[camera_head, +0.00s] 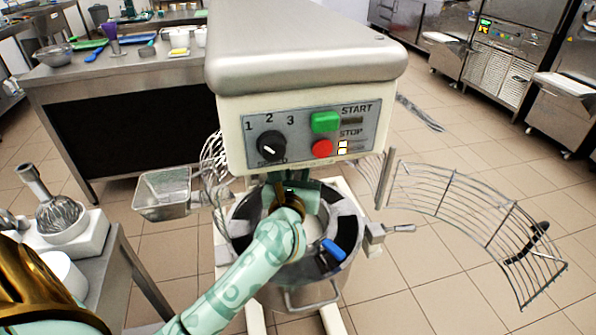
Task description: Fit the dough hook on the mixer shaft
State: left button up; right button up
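The mixer (305,58) stands in the centre, its head and control panel facing me. Its steel bowl (300,293) sits below the head. My arm from the left reaches over the bowl's front rim, and its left gripper (291,188) is under the mixer head. The fingers are mostly hidden by my wrist and the head, so I cannot see whether they hold anything. The mixer shaft is hidden under the head. I cannot make out the dough hook. My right gripper is not in view.
The wire guard (465,208) is swung out to the right. A blue-handled item (333,250) shows at the bowl's right side. A whisk attachment (57,213) stands on a white block on the left table. A steel tray (163,194) juts out left of the mixer.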

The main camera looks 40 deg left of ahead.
pick_arm(q)
jog(key=shift+r+p, duration=0.15)
jog(key=shift+p, duration=0.15)
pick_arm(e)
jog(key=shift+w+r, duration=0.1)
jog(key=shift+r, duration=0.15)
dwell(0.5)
pick_arm(q)
jog(key=n+y, duration=0.1)
jog(key=n+g+y+b, duration=0.1)
jog(key=n+g+y, duration=0.1)
jog(key=shift+w+d+f+y+b, duration=0.15)
jog(key=shift+f+y+b, duration=0.1)
jog(key=shift+y+b, duration=0.15)
jog(key=n+g+y+b, duration=0.1)
jog(key=n+g+y, duration=0.1)
jog(key=shift+g, duration=0.3)
jog(key=o, duration=0.5)
jog(key=shift+g+y+b, duration=0.3)
jog(key=shift+b, duration=0.1)
jog(key=o, duration=0.5)
jog(key=shift+r, duration=0.25)
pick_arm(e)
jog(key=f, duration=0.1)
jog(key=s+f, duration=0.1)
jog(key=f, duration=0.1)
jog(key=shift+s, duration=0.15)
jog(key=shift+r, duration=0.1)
